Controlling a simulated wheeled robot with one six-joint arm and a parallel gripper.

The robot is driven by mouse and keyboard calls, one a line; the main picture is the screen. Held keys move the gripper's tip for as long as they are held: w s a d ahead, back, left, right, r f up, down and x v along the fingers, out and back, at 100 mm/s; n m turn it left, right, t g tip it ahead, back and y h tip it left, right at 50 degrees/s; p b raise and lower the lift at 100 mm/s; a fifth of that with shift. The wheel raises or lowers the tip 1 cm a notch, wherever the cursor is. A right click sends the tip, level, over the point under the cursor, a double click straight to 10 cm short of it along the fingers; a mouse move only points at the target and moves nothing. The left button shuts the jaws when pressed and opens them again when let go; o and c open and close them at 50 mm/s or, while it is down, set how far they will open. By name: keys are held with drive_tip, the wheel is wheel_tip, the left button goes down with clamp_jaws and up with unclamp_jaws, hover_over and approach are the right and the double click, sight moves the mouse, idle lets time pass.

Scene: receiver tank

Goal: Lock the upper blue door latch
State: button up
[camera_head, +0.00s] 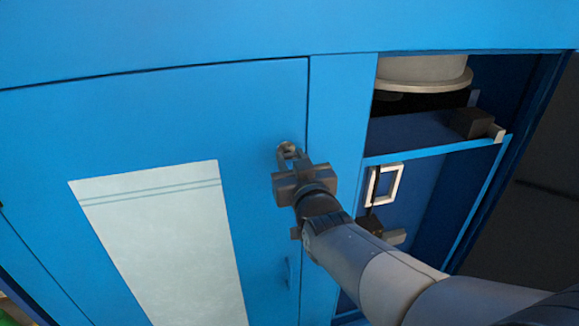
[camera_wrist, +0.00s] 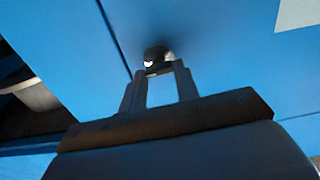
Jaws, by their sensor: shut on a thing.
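The upper latch (camera_head: 287,149) is a small round metal knob on the blue door (camera_head: 265,100), near the door's right edge. It also shows in the wrist view (camera_wrist: 158,53) as a dark round piece with a bright spot, at the fingertips. My gripper (camera_head: 290,157) reaches it from the lower right, and its two fingers (camera_wrist: 159,70) are shut on the latch. The fingers and gripper body hide part of the latch, and I cannot tell its turn position. The blue door appears flush with the frame, with a thin dark seam.
A pale panel (camera_head: 160,235) covers much of the door. A small blue handle (camera_head: 289,272) sits lower on the door. To the right is an open compartment with a shelf (camera_head: 425,135), a white rectangular handle (camera_head: 393,184) and a pale round vessel (camera_head: 422,72).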

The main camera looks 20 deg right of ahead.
drive_tip(key=shift+m, duration=0.3)
drive_tip(key=o, duration=1)
drive_tip(key=shift+s+f+b, duration=0.1)
drive_tip(key=shift+b, duration=0.2)
